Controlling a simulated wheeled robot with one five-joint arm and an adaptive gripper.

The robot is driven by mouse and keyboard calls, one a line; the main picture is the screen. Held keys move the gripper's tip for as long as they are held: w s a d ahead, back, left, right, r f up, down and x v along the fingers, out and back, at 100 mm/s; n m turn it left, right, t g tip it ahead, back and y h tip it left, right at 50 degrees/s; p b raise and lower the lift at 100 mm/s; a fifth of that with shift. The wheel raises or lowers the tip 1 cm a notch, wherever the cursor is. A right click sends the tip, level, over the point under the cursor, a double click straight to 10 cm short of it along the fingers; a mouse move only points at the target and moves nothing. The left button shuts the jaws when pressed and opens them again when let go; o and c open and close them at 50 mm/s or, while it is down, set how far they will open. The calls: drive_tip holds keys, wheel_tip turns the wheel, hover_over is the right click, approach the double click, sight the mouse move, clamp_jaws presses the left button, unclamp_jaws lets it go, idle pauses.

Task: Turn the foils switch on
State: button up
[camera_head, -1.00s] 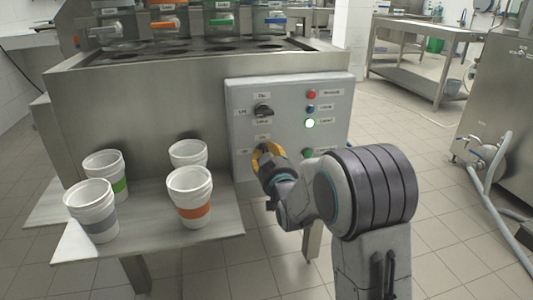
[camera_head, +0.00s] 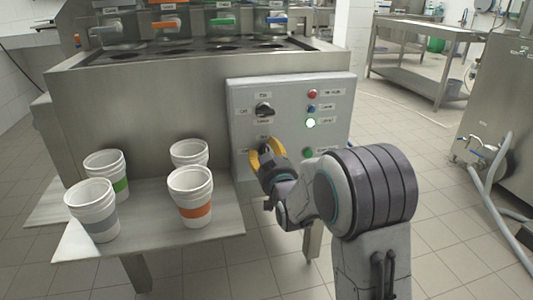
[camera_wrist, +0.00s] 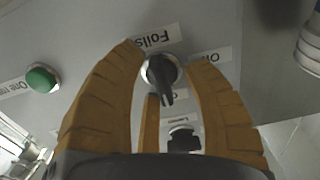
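The foils switch (camera_wrist: 160,74) is a black rotary knob on a round silver base, beside an upside-down "Foils" label (camera_wrist: 157,36) in the wrist view. Its handle points down in that view, toward a small label partly covered by a finger. My gripper (camera_wrist: 166,58) is open, with its yellow fingers on both sides of the knob and a visible gap to it. A third finger piece shows behind the handle. In the head view my gripper (camera_head: 268,150) is at the lower switch of the grey control panel (camera_head: 290,95) and hides most of that switch.
Another black knob (camera_head: 264,109) sits just above on the panel. A red button (camera_head: 312,93), a blue one (camera_head: 311,107), a lit light (camera_head: 310,123) and a green button (camera_head: 308,153) are to the right. Several stacked cups, such as the orange-banded one (camera_head: 190,192), stand on the left shelf.

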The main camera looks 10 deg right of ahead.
drive_tip(key=shift+s+d, duration=0.1)
drive_tip(key=shift+s, duration=0.05)
drive_tip(key=s, duration=0.7)
idle(0.4)
drive_tip(key=shift+s, duration=0.1)
